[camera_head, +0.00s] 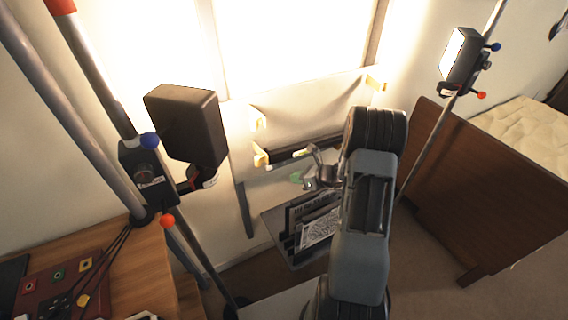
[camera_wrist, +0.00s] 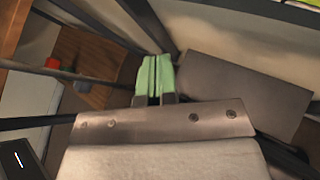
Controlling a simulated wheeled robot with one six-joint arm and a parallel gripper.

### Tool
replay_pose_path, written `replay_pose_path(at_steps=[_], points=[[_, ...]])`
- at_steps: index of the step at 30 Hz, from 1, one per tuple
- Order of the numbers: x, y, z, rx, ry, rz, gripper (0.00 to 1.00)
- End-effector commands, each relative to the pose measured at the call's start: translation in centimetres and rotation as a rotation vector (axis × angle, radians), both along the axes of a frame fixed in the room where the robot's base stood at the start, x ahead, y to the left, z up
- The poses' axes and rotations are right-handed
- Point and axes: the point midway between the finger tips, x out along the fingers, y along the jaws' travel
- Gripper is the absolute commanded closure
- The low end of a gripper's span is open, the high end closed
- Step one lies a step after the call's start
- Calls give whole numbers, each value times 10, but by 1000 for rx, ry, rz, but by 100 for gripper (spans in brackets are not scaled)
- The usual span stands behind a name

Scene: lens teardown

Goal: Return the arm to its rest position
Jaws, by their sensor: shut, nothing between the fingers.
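My gripper (camera_wrist: 155,78) shows in the wrist view with its two green fingertips side by side and only a thin dark line between them. It is shut and holds nothing. In the head view my gripper (camera_head: 298,178) is at the end of my grey arm, over the area in front of the bright window. My arm reaches forward from the bottom of the picture and bends at a dark joint. Part of the gripper is hard to make out against the pale background.
A dark lamp head (camera_head: 188,125) on a stand is at the left, and another lamp (camera_head: 461,58) is at the right. A low rack (camera_head: 318,227) with upright dark items stands below my gripper. A wooden desk (camera_head: 135,262) is at lower left, a brown panel (camera_head: 480,190) at right.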

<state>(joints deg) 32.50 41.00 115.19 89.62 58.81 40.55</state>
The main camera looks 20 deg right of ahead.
Motion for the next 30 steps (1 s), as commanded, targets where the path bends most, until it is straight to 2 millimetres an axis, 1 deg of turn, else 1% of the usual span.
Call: replay_pose_path(at_steps=[14, 16, 17, 20, 22, 23, 26, 27, 29, 30], points=[[0, 0, 0, -10, -8, 7, 100], [-2, 1, -2, -50, -31, 46, 100], [-7, 3, -5, -77, -38, 86, 100], [-34, 16, -19, -167, -44, 258, 100], [-55, 25, -14, -258, -76, 422, 100], [-64, 30, -9, -303, -97, 504, 100], [-95, 47, 17, -473, -188, 812, 100], [-107, 52, 29, -545, -230, 942, 100], [-124, 59, 47, -648, -291, 1129, 100], [-135, 63, 60, -719, -332, 1251, 100]])
